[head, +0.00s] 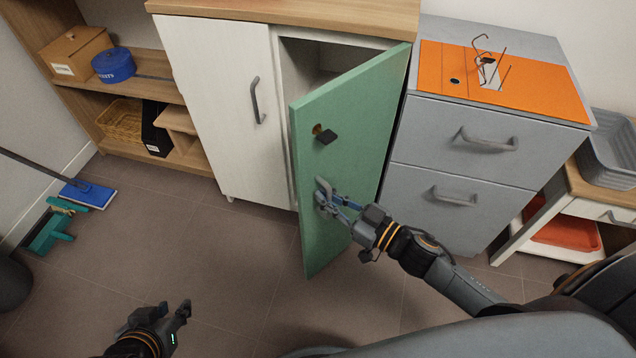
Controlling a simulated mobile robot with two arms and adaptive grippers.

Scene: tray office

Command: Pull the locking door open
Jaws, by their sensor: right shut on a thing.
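The green locking door (350,110) stands partly open, swung out from the cabinet on hinges at its right side. A dark key or knob in a brass-coloured lock (325,136) sits on its upper left part. Below it is the door's handle (320,184), mostly hidden by my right gripper. My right gripper (327,199) is shut on the handle. My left gripper (182,308) is low at the bottom left over the floor, empty, with its fingers apart.
A white door (222,100) with a grey handle is shut left of the opening. A grey drawer unit (485,140) with an orange mat (445,72) stands close on the right. A blue mop (88,193) lies at left. The floor before the cabinet is clear.

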